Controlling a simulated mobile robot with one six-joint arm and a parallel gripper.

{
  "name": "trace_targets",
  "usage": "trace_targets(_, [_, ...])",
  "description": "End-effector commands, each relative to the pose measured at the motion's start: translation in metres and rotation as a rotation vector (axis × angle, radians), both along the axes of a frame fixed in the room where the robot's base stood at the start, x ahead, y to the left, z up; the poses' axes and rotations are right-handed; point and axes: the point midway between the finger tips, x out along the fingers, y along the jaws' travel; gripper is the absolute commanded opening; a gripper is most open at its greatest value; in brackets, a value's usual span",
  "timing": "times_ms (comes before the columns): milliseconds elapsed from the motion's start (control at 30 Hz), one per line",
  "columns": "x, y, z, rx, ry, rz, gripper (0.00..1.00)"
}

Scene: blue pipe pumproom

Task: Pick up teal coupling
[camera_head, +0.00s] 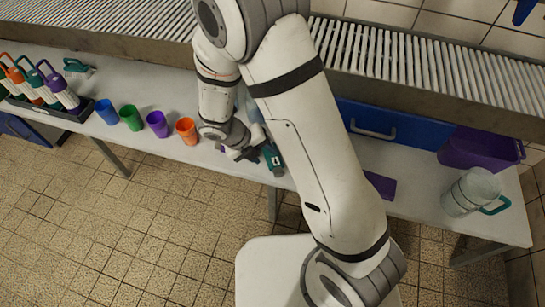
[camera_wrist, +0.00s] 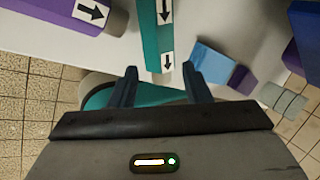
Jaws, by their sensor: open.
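The teal coupling (camera_head: 272,160) lies near the front edge of the white table, just right of my gripper (camera_head: 250,154) in the head view. In the wrist view the teal coupling (camera_wrist: 152,38) has white labels with black arrows. Its near end reaches between the tips of my gripper (camera_wrist: 159,72), one dark finger on each side. The fingers are apart; I cannot tell whether they touch it. A curved teal part with a grey rim (camera_wrist: 135,95) shows under the fingers, partly hidden by the gripper body.
A purple piece with an arrow label (camera_wrist: 70,12) lies left in the wrist view, and a blue piece (camera_wrist: 211,62) lies right. An orange cup (camera_head: 186,131) stands left of my gripper, in a row of several cups. A clear jug (camera_head: 470,192) stands far right.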

Motion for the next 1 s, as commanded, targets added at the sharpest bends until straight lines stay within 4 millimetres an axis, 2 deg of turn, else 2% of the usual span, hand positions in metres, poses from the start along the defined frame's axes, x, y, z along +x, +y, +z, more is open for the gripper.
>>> trace_targets(400, [0.008, -0.021, -0.046, 0.000, 0.001, -0.005, 0.44])
trace_targets(700, [0.009, -0.024, -0.048, 0.002, 0.000, -0.003, 0.44])
trace_targets(1000, [0.009, -0.024, -0.048, 0.002, 0.000, -0.003, 0.20])
